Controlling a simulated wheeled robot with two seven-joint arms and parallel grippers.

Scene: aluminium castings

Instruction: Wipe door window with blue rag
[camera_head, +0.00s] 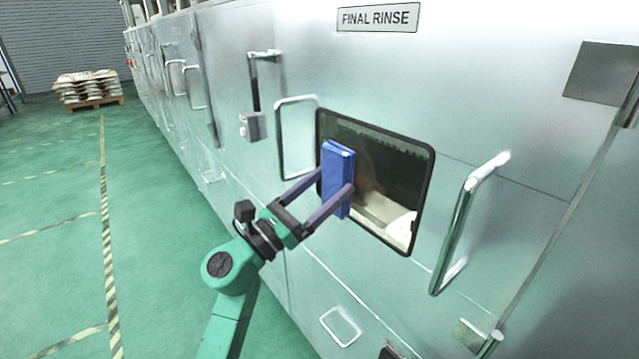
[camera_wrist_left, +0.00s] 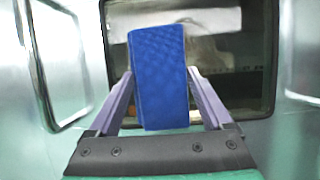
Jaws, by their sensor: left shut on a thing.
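The blue rag (camera_head: 338,172) is a folded block held upright in my left gripper (camera_head: 336,190), whose two purple fingers are shut on its sides. The rag also shows in the left wrist view (camera_wrist_left: 158,80), between the fingers (camera_wrist_left: 160,88). The door window (camera_head: 385,165) is a dark pane with a black rounded frame, set in the metal door. The rag is in front of the window's left part and hides some of it. I cannot tell whether the rag touches the glass. The window also shows behind the rag in the wrist view (camera_wrist_left: 235,70). My right gripper is not in view.
A bar handle (camera_head: 283,140) stands out left of the window, and a larger one (camera_head: 465,222) to its right. A latch (camera_head: 254,125) is farther left. A "FINAL RINSE" sign (camera_head: 378,17) is above. The green floor (camera_head: 60,220) at left is clear; a loaded pallet (camera_head: 90,90) stands far back.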

